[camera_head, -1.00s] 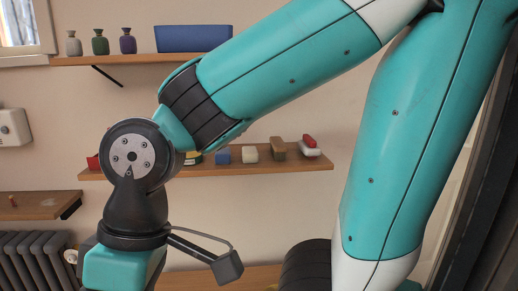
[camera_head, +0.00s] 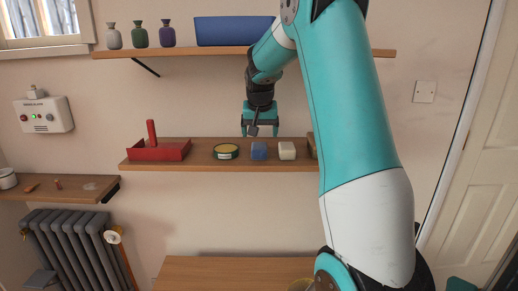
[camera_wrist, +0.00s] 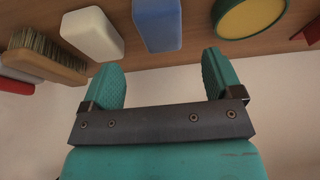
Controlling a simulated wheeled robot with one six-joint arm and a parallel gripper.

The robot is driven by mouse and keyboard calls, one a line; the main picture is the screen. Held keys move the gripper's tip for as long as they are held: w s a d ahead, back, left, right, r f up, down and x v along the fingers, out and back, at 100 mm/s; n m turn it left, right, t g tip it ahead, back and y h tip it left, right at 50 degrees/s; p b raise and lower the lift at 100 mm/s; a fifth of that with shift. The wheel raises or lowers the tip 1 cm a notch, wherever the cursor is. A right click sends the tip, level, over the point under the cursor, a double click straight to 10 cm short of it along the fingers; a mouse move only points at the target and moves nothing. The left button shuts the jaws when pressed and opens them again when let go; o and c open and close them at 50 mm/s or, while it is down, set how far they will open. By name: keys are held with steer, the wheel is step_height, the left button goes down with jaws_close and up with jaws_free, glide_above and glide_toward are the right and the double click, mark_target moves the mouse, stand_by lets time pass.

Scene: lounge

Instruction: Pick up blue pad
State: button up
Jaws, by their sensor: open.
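The blue pad (camera_head: 259,151) is a small blue block on the lower wall shelf (camera_head: 205,168), between a round green and yellow tin (camera_head: 226,152) and a white block (camera_head: 287,150). My gripper (camera_head: 260,131) is open and empty, just above and behind the pad in the head view, fingers pointing down. In the wrist view the pad (camera_wrist: 158,24) lies beyond the open fingertips (camera_wrist: 161,70), in line with the gap between them. It appears apart from the fingers.
A red tray (camera_head: 160,151) stands at the shelf's left. The wrist view shows a wooden brush (camera_wrist: 45,55) beside the white block. The upper shelf (camera_head: 205,52) carries several vases and a blue bin (camera_head: 235,31). A radiator (camera_head: 70,245) stands lower left.

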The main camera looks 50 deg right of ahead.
mark_target(259, 145)
steer(key=x, duration=0.2)
steer(key=p+x, duration=0.1)
steer(key=x, duration=0.2)
steer(key=p+x, duration=0.1)
steer(key=x, duration=0.1)
steer(key=shift+w+d, duration=0.3)
steer(key=shift+w, duration=0.1)
steer(key=c, duration=1)
